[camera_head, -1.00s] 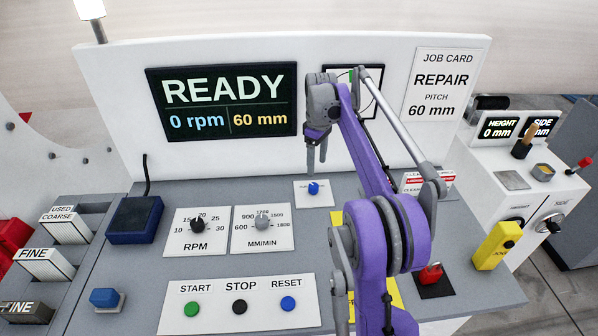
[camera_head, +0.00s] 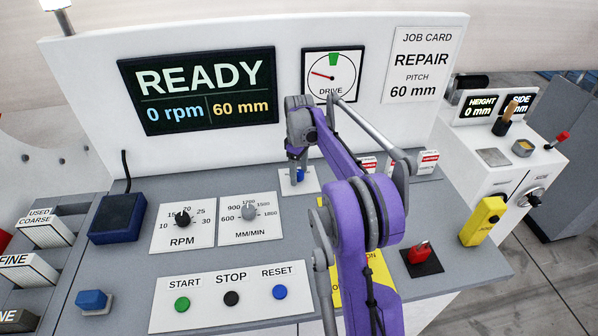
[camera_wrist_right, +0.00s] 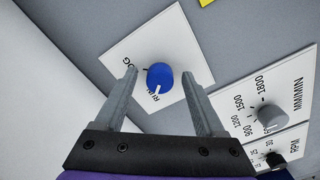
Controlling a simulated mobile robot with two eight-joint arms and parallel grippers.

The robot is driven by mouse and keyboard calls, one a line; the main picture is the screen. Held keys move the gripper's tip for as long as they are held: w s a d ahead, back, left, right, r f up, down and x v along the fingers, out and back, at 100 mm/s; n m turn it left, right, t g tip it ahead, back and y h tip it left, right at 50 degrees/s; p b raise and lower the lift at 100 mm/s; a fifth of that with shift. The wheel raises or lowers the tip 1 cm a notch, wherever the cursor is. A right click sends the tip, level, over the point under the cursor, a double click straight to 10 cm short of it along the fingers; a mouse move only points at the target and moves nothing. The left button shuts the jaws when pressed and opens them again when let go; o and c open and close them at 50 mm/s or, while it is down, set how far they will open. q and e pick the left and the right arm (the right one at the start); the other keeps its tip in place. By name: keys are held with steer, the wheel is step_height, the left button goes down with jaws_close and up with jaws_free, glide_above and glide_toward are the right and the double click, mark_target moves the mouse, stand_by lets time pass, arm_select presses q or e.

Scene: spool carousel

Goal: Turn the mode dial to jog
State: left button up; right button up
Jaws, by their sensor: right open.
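The mode dial is a blue knob (camera_wrist_right: 159,76) on a white plate (camera_wrist_right: 185,45) in the right wrist view. Its white mark points to the bottom of that view, toward the lettering that reads RUN; the JOG lettering is partly hidden by a finger. My right gripper (camera_wrist_right: 160,82) is open, with one finger on each side of the knob and a gap showing on both sides. In the head view the dial (camera_head: 300,175) is partly hidden under my right gripper (camera_head: 297,168). My left gripper is not in view.
The MM/MIN knob (camera_head: 249,212) and RPM knob (camera_head: 182,218) are left of the dial. START (camera_head: 182,304), STOP (camera_head: 231,298) and RESET (camera_head: 279,292) buttons are in front. A red switch (camera_head: 421,252) is to the right. The display (camera_head: 200,90) reads READY.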

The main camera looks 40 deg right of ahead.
steer(key=shift+c, duration=0.3)
jaws_close()
steer(key=shift+m, duration=0.4)
steer(key=m, duration=0.2)
steer(key=shift+m, duration=0.4)
steer(key=m, duration=0.4)
steer(key=shift+m+b, duration=0.3)
steer(key=m, duration=0.3)
steer(key=shift+m, duration=2.3)
